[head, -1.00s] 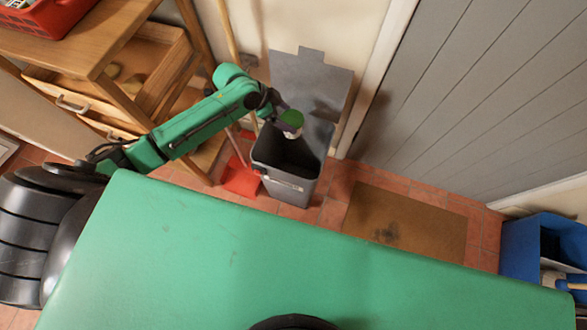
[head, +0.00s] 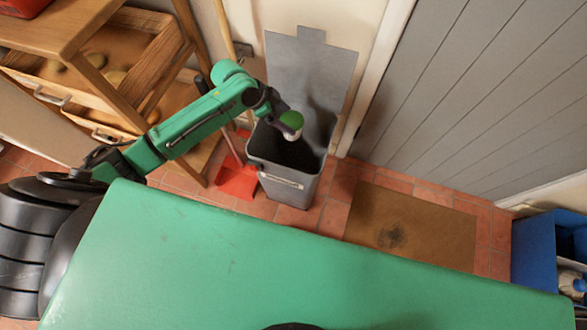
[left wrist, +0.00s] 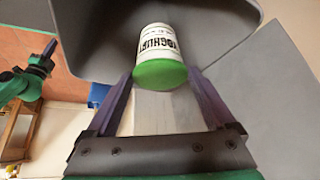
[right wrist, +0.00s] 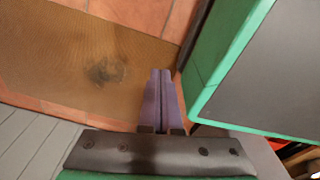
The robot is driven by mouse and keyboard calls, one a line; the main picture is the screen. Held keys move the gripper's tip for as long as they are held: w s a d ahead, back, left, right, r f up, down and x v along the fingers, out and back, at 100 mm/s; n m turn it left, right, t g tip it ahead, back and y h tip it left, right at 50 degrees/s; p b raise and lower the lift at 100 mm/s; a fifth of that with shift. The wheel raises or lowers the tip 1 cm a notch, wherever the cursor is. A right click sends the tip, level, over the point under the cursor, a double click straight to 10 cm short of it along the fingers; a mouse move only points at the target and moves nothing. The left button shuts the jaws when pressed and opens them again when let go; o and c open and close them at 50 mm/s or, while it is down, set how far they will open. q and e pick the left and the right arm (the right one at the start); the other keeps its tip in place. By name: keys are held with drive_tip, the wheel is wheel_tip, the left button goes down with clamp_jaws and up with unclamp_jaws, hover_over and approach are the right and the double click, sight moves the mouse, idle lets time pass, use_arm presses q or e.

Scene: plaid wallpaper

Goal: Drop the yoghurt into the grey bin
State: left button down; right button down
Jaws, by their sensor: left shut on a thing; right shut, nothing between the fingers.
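The yoghurt (head: 291,122) is a white tub with a green end, marked with yoghurt lettering in the left wrist view (left wrist: 157,48). My left gripper (head: 283,127) is shut on it, one finger on each side, as the left wrist view (left wrist: 160,85) shows. The grey bin (head: 283,181) stands on the floor with its lid (head: 305,75) raised against the wall. In the head view the yoghurt shows over the bin's dark opening; its exact height above the rim is hard to tell. My right gripper (right wrist: 160,100) is shut and empty above the floor by a doormat.
A wooden shelf unit with drawers (head: 110,75) stands left of the bin. A red dustpan (head: 237,178) lies beside the bin. A brown doormat (head: 412,222) lies to the right, and a blue crate (head: 535,250) stands at the far right.

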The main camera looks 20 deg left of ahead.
use_arm(q)
unclamp_jaws()
drive_tip(key=shift+r, duration=0.1)
drive_tip(key=shift+a+r, duration=0.25)
drive_tip(key=shift+r, duration=0.1)
drive_tip(key=p+v, duration=0.3)
drive_tip(key=v, duration=1)
drive_tip(key=shift+s+r, duration=0.25)
drive_tip(key=shift+r, duration=0.05)
use_arm(e)
drive_tip(key=s, duration=0.3)
drive_tip(key=s+r, duration=0.1)
drive_tip(key=shift+s+d, duration=0.35)
drive_tip(key=shift+d, duration=0.05)
use_arm(q)
drive_tip(key=shift+f, duration=0.1)
